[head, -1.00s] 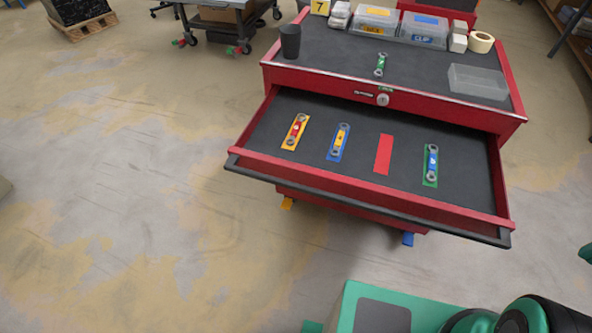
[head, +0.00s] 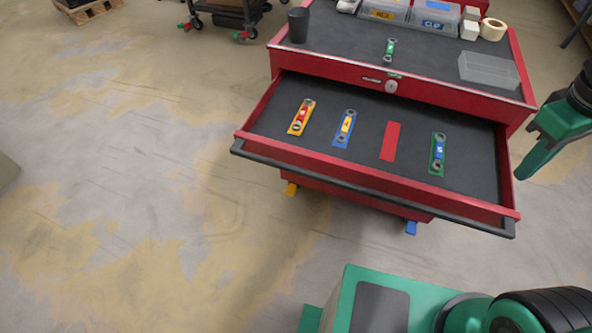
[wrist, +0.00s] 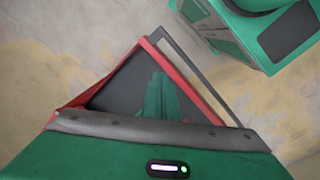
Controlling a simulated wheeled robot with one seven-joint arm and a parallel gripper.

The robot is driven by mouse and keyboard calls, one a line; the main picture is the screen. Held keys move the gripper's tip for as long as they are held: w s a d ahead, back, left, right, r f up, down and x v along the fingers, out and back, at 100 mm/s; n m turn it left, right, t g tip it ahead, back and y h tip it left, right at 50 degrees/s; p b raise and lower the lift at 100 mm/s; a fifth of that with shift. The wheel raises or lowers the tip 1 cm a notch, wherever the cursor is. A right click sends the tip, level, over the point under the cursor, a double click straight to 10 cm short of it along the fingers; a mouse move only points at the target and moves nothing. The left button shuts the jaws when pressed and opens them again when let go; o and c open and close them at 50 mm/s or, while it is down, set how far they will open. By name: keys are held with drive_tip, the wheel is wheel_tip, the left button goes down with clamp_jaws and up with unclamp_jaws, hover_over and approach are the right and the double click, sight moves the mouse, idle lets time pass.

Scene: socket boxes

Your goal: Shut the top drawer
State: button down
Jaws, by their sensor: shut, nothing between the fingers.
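The top drawer (head: 370,173) of the red cabinet stands pulled out towards me, with a black pull edge along its front. Inside, wrenches lie on a yellow strip (head: 302,117), a blue strip (head: 345,128) and a green strip (head: 437,153); a red strip (head: 390,141) is bare. My gripper (head: 524,174) is shut and empty, to the right of the drawer's right side in the head view. In the wrist view its fingers (wrist: 158,84) appear in front of the drawer (wrist: 120,84). I cannot tell whether they touch it.
The cabinet top (head: 340,45) holds a dark cup (head: 299,25), a green-tagged wrench (head: 390,50), clear bins (head: 432,15), an empty clear tray (head: 489,70) and a tape roll (head: 493,29). A cart (head: 222,12) stands behind. The floor left and in front is open.

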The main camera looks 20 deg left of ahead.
drive_tip(key=w+a+f+n+t, duration=0.1)
drive_tip(key=a+n, duration=0.6)
drive_tip(key=a, duration=0.4)
drive_tip(key=w+a+f+n, duration=0.1)
drive_tip(key=w+a+n, duration=0.1)
drive_tip(key=a+n, duration=0.7)
drive_tip(key=s+a+f+n+t, duration=0.1)
drive_tip(key=s+a+n, duration=0.5)
drive_tip(key=a, duration=0.6)
drive_tip(key=s+a+f+n+t, duration=0.1)
drive_tip(key=s+a+f+n, duration=0.1)
drive_tip(key=s+a+n, duration=0.7)
drive_tip(key=w+a+f+m, duration=0.2)
drive_tip(key=w+f, duration=0.6)
drive_tip(key=f, duration=0.1)
drive_tip(key=shift+w+f+m+y, duration=0.15)
drive_tip(key=shift+f+m+y, duration=0.15)
drive_tip(key=shift+m+y, duration=0.1)
